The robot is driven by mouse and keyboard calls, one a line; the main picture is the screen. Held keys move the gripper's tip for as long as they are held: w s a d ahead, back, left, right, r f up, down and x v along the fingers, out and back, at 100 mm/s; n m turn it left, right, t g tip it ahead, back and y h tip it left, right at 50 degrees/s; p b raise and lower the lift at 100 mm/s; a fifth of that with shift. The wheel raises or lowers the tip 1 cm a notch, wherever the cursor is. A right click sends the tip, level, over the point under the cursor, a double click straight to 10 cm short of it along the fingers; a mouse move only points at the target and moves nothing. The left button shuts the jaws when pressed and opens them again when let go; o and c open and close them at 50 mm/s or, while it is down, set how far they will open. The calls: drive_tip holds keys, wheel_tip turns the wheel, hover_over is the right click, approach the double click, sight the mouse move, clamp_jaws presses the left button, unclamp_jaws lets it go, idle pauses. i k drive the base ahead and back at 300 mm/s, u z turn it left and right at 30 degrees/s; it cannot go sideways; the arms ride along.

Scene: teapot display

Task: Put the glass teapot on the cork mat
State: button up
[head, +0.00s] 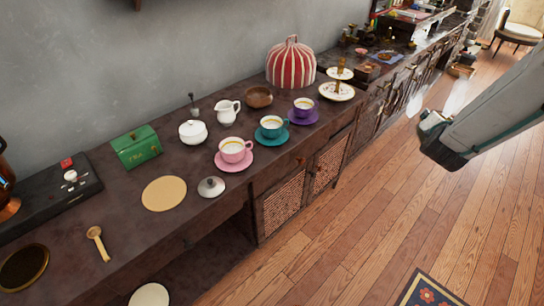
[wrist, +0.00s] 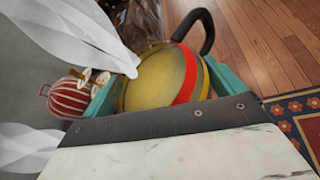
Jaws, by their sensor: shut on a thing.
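The glass teapot (wrist: 155,80) fills the middle of the wrist view, with an amber body, a red band and a black curved handle. My gripper (wrist: 160,88) is shut on it, one teal finger on each side. In the head view my gripper (head: 434,124) is at the right, out over the floor and away from the counter; I cannot make out the teapot there. The cork mat (head: 164,194) is a bare tan disc on the counter, far to the left of my gripper.
On the counter (head: 130,220), a lid (head: 211,187) lies right of the mat, with a pink cup (head: 235,150) and green tin (head: 136,147) behind. A wooden spoon (head: 97,243) lies to the left. A striped cosy (head: 291,63) stands farther back. White wisps rise near my gripper.

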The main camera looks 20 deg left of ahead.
sight(164, 192)
drive_tip(key=i, duration=0.65)
drive_tip(key=u, duration=2.8)
drive_tip(key=i, duration=0.25)
drive_tip(key=z, duration=0.25)
